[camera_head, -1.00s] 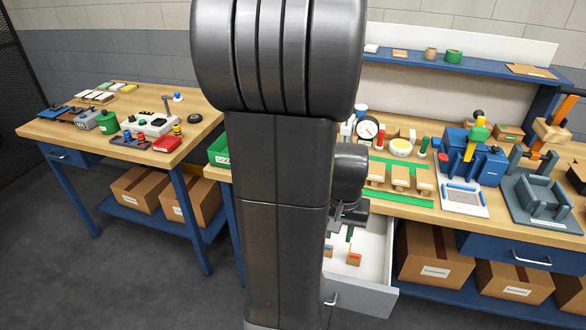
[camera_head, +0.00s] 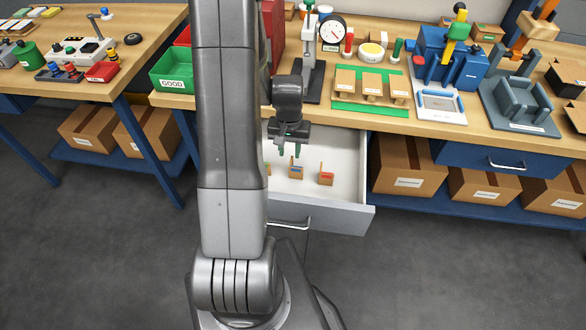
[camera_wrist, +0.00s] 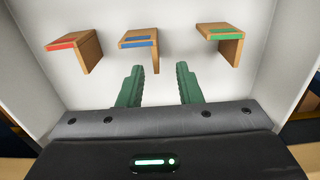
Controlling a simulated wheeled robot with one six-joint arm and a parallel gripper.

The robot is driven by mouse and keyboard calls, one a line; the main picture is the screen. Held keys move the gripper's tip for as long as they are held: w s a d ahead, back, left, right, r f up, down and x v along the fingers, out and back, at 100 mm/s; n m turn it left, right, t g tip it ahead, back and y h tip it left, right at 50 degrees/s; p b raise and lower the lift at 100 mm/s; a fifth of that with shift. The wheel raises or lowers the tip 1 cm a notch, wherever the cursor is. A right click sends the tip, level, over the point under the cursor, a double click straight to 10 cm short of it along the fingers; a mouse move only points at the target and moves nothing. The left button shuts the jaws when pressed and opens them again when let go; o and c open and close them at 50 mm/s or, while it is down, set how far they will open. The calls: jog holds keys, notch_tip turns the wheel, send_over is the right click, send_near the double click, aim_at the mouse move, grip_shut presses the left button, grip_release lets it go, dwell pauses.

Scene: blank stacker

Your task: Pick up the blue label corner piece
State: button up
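The blue label corner piece (camera_head: 295,171) is a small brown L-shaped block in the open drawer (camera_head: 342,189). In the wrist view it is the middle one (camera_wrist: 138,40), with a blue strip on its top face. My gripper (camera_head: 293,152) is over the drawer, above and behind this piece. In the wrist view its two green fingers (camera_wrist: 158,88) are apart, with nothing between them. The blue-labelled piece lies beyond the fingertips, somewhat left of the middle of the gap, and does not appear to be touched.
A red-labelled corner piece (camera_head: 326,177) and a green-labelled one (camera_wrist: 222,40) lie on either side in the same drawer. The drawer's walls surround the space. The workbench edge (camera_head: 400,125) is just behind. A green GOOD bin (camera_head: 173,73) stands on the bench at left.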

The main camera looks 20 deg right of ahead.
aim_at(291, 160)
jog(key=shift+s+d+f+p, duration=0.15)
jog(key=shift+f+p, duration=0.1)
jog(key=shift+f, duration=1.5)
jog(key=shift+s+f+p, duration=0.1)
jog(key=shift+f+p, duration=0.1)
jog(key=shift+f, duration=1.5)
jog(key=shift+c, duration=0.4)
grip_shut()
